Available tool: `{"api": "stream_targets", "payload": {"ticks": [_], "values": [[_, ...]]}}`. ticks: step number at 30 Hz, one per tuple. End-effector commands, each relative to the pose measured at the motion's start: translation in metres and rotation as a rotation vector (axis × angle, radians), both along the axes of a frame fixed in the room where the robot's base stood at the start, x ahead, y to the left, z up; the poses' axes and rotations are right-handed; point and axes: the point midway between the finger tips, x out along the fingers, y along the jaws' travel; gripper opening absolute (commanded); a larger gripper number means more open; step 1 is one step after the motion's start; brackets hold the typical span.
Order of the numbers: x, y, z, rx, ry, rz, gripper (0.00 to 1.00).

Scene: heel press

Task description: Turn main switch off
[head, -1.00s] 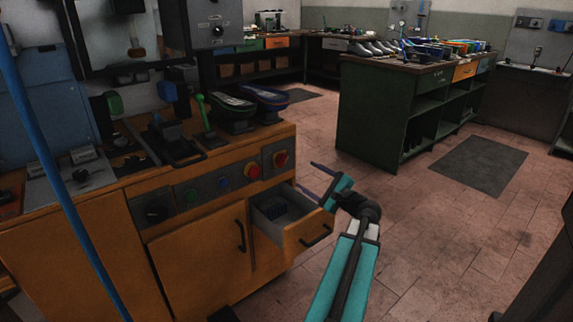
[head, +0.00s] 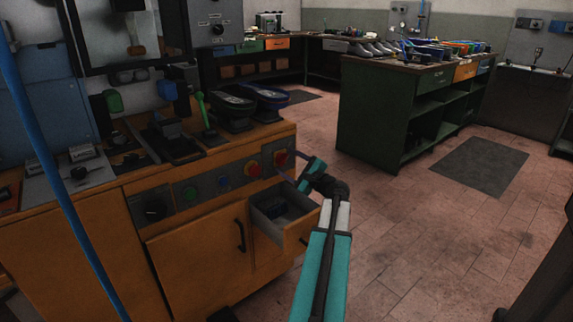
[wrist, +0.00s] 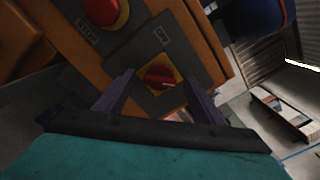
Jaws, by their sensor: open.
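The main switch is a red rotary knob on a yellow plate (wrist: 160,77), set in a grey panel on the orange machine cabinet. In the head view the main switch (head: 281,158) is at the right end of the front panel. My gripper (head: 290,166) is at the panel's right end, close to the switch. In the wrist view its two purple fingers are apart, one on each side of the knob, with nothing held. I cannot tell whether they touch it.
A red stop button (wrist: 102,12) on yellow is left of the switch, also in the head view (head: 254,169). An open drawer (head: 283,213) juts out below the panel, beside my arm. A green workbench (head: 390,115) stands behind, with open floor between.

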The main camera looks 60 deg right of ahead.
Motion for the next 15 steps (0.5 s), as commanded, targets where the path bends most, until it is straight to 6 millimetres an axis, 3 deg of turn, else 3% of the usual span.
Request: {"api": "stream_targets", "payload": {"ticks": [14,15], "values": [[0.0095,-0.0032,0.0002,0.0,0.0,0.0,0.62],[0.0094,-0.0032,0.0002,0.0,0.0,0.0,0.57]]}}
